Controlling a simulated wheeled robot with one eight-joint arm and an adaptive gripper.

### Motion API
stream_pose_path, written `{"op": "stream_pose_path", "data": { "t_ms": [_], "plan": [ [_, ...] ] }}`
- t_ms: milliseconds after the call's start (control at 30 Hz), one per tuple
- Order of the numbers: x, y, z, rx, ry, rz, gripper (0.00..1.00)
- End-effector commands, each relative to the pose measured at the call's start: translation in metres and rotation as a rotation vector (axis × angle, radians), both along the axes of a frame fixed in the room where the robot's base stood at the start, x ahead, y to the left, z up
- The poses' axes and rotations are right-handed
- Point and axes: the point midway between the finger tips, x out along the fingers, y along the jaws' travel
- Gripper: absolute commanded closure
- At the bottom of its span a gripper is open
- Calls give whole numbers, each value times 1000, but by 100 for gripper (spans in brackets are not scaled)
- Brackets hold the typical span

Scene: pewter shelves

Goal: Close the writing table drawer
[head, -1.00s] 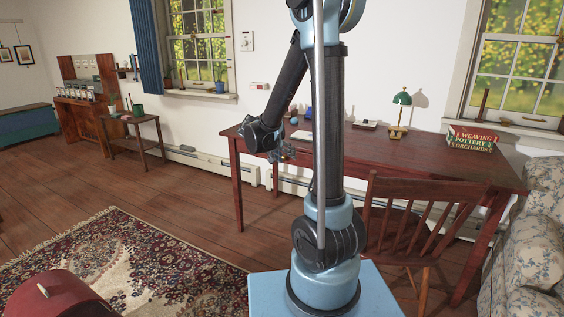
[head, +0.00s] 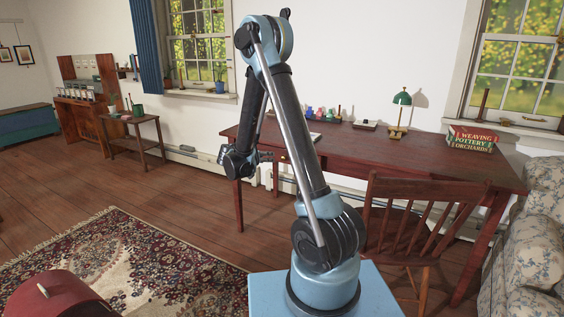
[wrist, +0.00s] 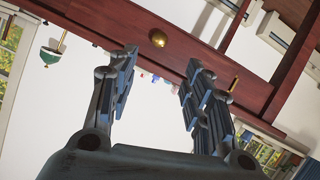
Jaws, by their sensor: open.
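The writing table (head: 420,152) is dark red wood and stands against the wall, right of centre in the head view. The brass knob (head: 283,156) of its drawer shows at the left part of the front, just right of my gripper (head: 262,156). In the wrist view, tilted, the knob (wrist: 158,38) sits on the red wooden drawer front (wrist: 115,24). My gripper (wrist: 161,60) is open and empty, its fingers pointing toward the front with the knob between their lines, apart from it. How far the drawer stands out cannot be told.
A wooden chair (head: 425,225) stands before the table's right half. A flowered sofa (head: 535,235) is at right. The floor left of the table is open.

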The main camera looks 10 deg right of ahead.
Motion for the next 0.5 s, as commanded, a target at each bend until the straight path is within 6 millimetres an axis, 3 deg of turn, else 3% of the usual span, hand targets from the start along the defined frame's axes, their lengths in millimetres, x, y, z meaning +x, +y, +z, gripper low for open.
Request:
{"op": "stream_pose_path", "data": {
  "t_ms": [500],
  "plan": [
    [63,-58,-34,-1,1,-3,54]
  ]
}}
